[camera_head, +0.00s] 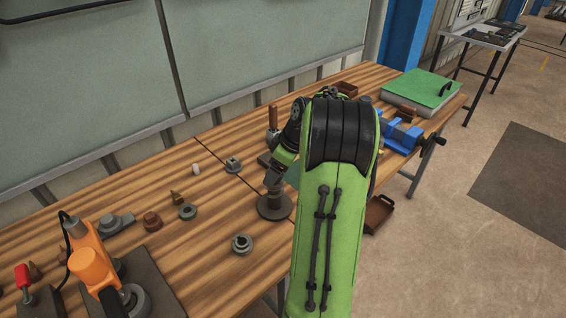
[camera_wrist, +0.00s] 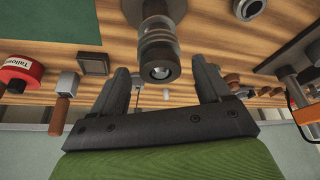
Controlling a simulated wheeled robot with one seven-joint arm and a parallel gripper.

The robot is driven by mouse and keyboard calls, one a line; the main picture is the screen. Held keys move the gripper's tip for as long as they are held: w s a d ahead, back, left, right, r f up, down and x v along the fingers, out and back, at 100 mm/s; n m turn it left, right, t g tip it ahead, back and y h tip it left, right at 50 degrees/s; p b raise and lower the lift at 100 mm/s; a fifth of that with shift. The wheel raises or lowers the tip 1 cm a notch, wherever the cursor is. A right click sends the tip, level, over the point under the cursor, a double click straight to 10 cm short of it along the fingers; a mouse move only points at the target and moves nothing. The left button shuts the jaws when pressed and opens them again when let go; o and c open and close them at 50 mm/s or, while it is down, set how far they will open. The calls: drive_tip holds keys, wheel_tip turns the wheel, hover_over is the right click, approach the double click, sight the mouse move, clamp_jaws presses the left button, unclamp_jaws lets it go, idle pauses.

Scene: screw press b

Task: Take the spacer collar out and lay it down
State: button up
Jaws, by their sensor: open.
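A small screw press with a round dark base (camera_head: 274,206) stands near the front edge of the wooden bench. In the wrist view its upright stack (camera_wrist: 158,42) shows a brownish ring and a grey ring around a bright metal end. One of these rings may be the spacer collar; I cannot tell which. My gripper (camera_wrist: 164,72) is open, its two dark fingers apart on either side below the stack's end in the picture. No contact shows. In the head view my green arm hides part of the bench, and the fingers are hard to make out there.
A loose grey ring (camera_head: 242,243) and another dark ring (camera_head: 187,211) lie left of the press. An orange tool (camera_head: 92,265) stands front left. A blue vise (camera_head: 398,133) and green-topped plate (camera_head: 422,90) are at right. Bare bench lies around the loose ring.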

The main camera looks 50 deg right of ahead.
drive_tip(key=shift+c, duration=0.2)
drive_tip(key=c, duration=1.2)
drive_tip(key=shift+r+p, duration=1.3)
drive_tip(key=shift+r, duration=0.05)
drive_tip(key=shift+r, duration=0.15)
drive_tip(key=shift+r+p, duration=0.95)
drive_tip(key=shift+r, duration=0.05)
drive_tip(key=shift+f, duration=0.1)
